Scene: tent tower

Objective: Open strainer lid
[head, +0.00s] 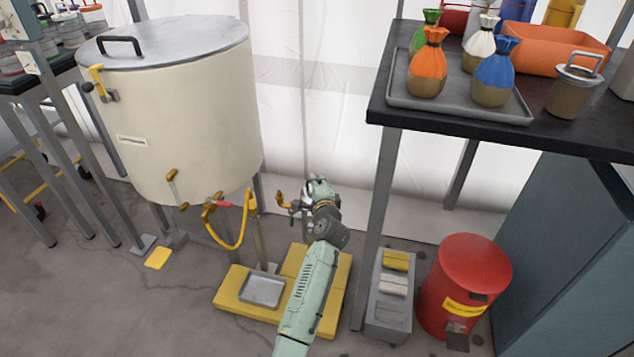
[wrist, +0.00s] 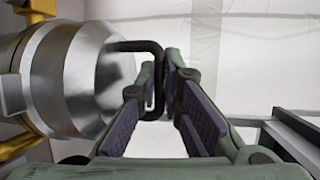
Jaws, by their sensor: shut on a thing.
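The strainer shows in the wrist view as a rounded silver metal body (wrist: 85,75) at the left, lying sideways in the picture, between yellow fittings. A black bent bar handle (wrist: 135,46) sticks out from its end, which I take to be the lid. My gripper (wrist: 165,72) is shut on this handle, its fingertips on the bar's outer part. The lid looks closed against the body, but the seam is hard to make out. In the head view my gripper (head: 318,190) is low beside the yellow fittings (head: 287,203) and hides most of the strainer.
A big cream tank (head: 180,120) with a metal lid stands at the left, with a yellow hose (head: 240,235) below. A yellow platform (head: 232,292) with a grey tray (head: 263,289) is on the floor. The dark table (head: 440,120) and red bin (head: 464,285) are at the right.

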